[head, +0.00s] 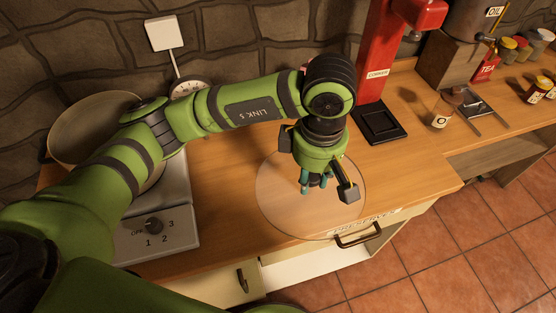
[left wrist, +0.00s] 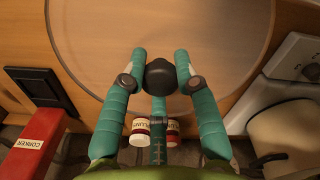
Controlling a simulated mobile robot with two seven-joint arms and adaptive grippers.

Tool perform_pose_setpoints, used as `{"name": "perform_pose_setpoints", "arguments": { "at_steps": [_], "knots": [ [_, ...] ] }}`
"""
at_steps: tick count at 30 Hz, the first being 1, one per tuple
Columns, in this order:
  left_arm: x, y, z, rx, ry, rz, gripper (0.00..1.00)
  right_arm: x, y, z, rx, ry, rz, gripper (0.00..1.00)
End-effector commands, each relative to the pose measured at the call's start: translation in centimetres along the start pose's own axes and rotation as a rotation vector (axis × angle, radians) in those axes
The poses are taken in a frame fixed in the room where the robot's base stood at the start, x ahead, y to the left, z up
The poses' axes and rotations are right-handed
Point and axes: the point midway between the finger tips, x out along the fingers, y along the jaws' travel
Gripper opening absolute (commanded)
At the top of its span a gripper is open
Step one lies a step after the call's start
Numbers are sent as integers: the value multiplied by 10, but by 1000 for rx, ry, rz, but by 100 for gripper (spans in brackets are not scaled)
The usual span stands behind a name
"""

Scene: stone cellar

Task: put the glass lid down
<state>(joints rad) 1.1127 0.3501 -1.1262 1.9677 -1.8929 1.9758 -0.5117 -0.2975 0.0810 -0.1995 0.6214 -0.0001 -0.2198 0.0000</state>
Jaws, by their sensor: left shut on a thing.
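The glass lid (head: 275,205) is a clear round disc over the wooden counter, its near rim overlapping the counter's front edge in the head view. In the left wrist view its dark knob (left wrist: 160,76) sits between the teal fingers, and the lid's rim (left wrist: 62,55) curves around it. My left gripper (head: 314,183) points down and is shut on the knob at the lid's middle. I cannot tell whether the lid touches the counter or hangs just above it. My right gripper is not in view.
The hot plate (head: 182,243) with a large pan (head: 95,125) stands left. The red corker (head: 376,60) with its black base (head: 380,123) stands behind right. Jars (left wrist: 140,132) show below the fingers. Bare counter (head: 410,180) lies to the right; a drawer (head: 365,222) is below the front edge.

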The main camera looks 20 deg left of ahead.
Motion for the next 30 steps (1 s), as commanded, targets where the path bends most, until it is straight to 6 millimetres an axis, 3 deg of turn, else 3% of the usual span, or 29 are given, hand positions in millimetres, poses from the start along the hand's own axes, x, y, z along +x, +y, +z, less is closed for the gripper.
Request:
{"name": "perform_pose_setpoints", "arguments": {
  "at_steps": [6,10,24,30],
  "knots": [
    [1,3,19,-153,-6,1,0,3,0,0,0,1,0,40],
    [3,3,17,-190,-8,-2,0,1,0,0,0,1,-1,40],
    [57,4,-76,-196,-3,-4,0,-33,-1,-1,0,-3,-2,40],
    [70,6,-93,-191,-6,0,0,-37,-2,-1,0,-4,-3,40]
  ]
}}
